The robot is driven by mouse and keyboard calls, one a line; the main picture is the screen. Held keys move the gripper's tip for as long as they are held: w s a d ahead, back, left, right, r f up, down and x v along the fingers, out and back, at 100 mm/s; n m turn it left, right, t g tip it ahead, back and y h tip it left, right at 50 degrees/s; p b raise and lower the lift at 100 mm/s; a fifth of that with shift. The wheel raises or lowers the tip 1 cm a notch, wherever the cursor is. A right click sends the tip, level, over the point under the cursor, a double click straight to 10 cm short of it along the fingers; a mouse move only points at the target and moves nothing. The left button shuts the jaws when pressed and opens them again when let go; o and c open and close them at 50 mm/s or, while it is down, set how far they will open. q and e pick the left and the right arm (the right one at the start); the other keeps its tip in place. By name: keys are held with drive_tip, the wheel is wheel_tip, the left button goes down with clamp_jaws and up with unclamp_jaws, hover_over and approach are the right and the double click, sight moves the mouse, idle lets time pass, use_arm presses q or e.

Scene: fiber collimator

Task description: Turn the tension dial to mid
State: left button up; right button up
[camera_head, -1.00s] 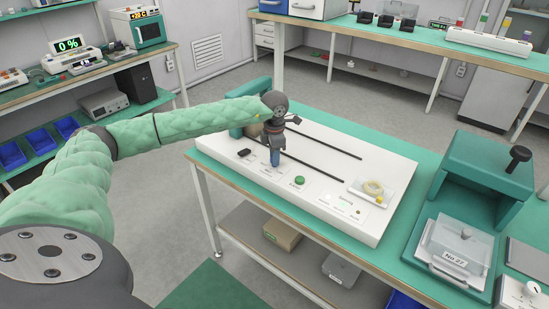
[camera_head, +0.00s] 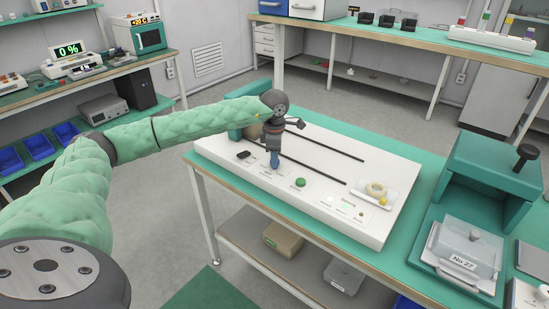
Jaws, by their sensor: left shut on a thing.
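My left gripper (camera_head: 274,166) points straight down onto the near left part of a white panel (camera_head: 225,158) on the bench. Its fingers are shut at the panel's surface, at the spot where the tension dial would be. The dial is hidden by the fingers, so its angle cannot be read. A green round button (camera_head: 300,183) is just right of the fingers, and a small black part (camera_head: 244,155) is to their left. A row of small indicators with a label (camera_head: 345,206) is further right, too small to read. My right gripper is not in view.
Two dark slots (camera_head: 325,145) run across the panel behind the gripper. A small tray with a yellow ring (camera_head: 377,189) sits at the panel's right. A teal fixture (camera_head: 488,170) and a clear box marked No 27 (camera_head: 465,246) stand further right on the bench (camera_head: 420,160).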

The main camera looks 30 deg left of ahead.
use_arm(q)
drive_tip(key=shift+r, duration=0.1)
drive_tip(key=o, duration=1)
drive_tip(key=shift+c, duration=0.2)
wheel_tip(320, 180, up, 7)
drive_tip(key=shift+f+b, duration=0.1)
drive_tip(key=shift+b, duration=0.6)
drive_tip(key=shift+r, duration=0.45)
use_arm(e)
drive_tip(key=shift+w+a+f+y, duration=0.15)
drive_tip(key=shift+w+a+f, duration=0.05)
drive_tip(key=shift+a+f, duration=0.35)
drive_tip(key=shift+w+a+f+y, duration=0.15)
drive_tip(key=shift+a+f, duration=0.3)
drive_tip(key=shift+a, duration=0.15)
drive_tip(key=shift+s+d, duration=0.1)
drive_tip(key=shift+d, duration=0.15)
